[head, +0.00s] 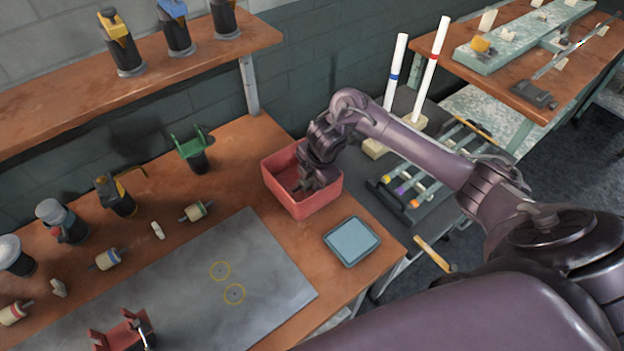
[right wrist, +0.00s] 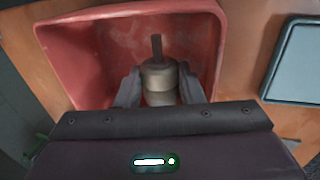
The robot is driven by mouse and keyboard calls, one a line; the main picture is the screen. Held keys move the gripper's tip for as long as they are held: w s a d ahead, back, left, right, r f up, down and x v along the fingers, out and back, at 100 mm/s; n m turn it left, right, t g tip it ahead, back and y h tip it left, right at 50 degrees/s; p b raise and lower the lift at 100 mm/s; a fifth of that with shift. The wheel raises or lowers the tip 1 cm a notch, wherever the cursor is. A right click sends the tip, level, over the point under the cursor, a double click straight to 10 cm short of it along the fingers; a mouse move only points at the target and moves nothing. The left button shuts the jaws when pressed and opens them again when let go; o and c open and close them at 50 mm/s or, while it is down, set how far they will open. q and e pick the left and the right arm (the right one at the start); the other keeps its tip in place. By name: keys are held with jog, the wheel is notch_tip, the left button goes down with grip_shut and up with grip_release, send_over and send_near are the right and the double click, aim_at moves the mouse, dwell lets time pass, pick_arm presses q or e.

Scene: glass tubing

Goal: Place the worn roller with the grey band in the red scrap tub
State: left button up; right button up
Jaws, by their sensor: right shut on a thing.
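The red scrap tub (head: 308,207) stands on the wooden bench near its right end; its inside wall also fills much of the right wrist view (right wrist: 85,50). My right gripper (head: 305,187) reaches down into the tub's opening. In the right wrist view the gripper (right wrist: 158,92) is shut on a roller (right wrist: 157,76) with a pale body and a dark shaft, held between the two fingers over the tub floor. A greyish band seems to show on it, but the colour is hard to tell. In the head view the roller is hidden by the gripper. My left gripper is not in view.
A blue-grey square tray (head: 352,241) lies right of the tub. Rollers with green (head: 196,211), blue (head: 107,259) and red (head: 15,312) bands lie at the left. A grey mat (head: 200,290) lies in front, mostly bare, beside a red holder (head: 124,332).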

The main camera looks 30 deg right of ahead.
jog(key=shift+f, duration=0.25)
jog(key=shift+f+b, duration=0.35)
jog(key=shift+f, duration=0.3)
jog(key=o, duration=0.7)
jog(key=p+v, duration=0.4)
jog(key=v, duration=0.9)
jog(key=shift+w+r+p, duration=0.15)
jog(key=shift+r+p, duration=0.05)
jog(key=shift+p, duration=0.2)
